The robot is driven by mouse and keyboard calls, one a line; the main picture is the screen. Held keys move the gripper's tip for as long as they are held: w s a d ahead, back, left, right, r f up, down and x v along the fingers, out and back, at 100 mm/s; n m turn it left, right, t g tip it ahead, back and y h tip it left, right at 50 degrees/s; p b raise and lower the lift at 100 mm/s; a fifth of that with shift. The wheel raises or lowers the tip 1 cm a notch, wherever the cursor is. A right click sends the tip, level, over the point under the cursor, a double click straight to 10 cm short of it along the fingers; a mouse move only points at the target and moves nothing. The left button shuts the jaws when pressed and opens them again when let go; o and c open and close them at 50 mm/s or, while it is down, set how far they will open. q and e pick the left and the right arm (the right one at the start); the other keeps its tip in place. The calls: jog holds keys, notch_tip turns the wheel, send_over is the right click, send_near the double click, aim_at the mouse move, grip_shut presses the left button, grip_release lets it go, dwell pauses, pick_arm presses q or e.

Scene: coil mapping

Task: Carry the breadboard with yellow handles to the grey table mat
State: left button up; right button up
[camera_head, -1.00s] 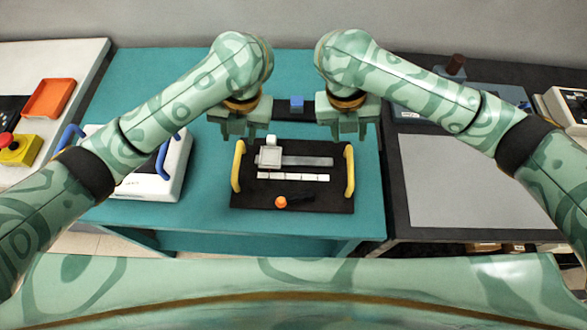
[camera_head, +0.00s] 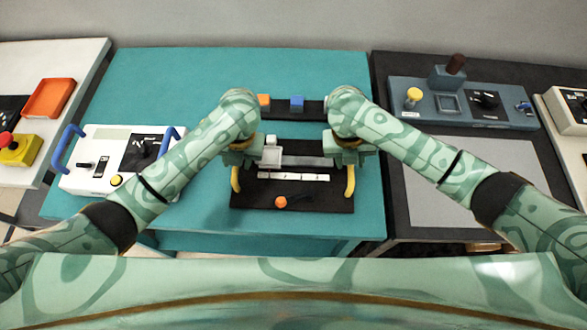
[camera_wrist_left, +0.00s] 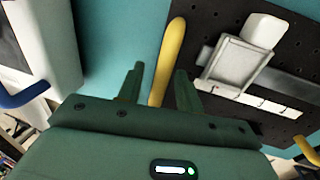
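The black breadboard (camera_head: 319,199) lies on the teal table. It has a yellow left handle (camera_head: 236,180) and a yellow right handle (camera_head: 350,182). My left gripper (camera_head: 240,160) is at the left handle. In the left wrist view its fingers (camera_wrist_left: 158,86) are apart, with the yellow handle (camera_wrist_left: 168,62) between them and gaps showing. My right gripper (camera_head: 350,160) is over the far part of the right handle, and its fingers look apart; contact cannot be seen. The grey mat (camera_head: 465,185) lies bare on the dark table to the right, partly behind my right arm.
A white box with blue handles (camera_head: 85,180) stands left of the breadboard. A dark strip with an orange block (camera_head: 264,101) and a blue block (camera_head: 297,103) lies behind it. A blue-grey control panel (camera_head: 440,110) stands behind the mat.

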pick_arm(q)
grip_shut()
pick_arm(e)
grip_shut()
pick_arm(q)
jog(key=shift+w+r, duration=0.1)
pick_arm(e)
jog(key=shift+r, duration=0.1)
dwell(0.9)
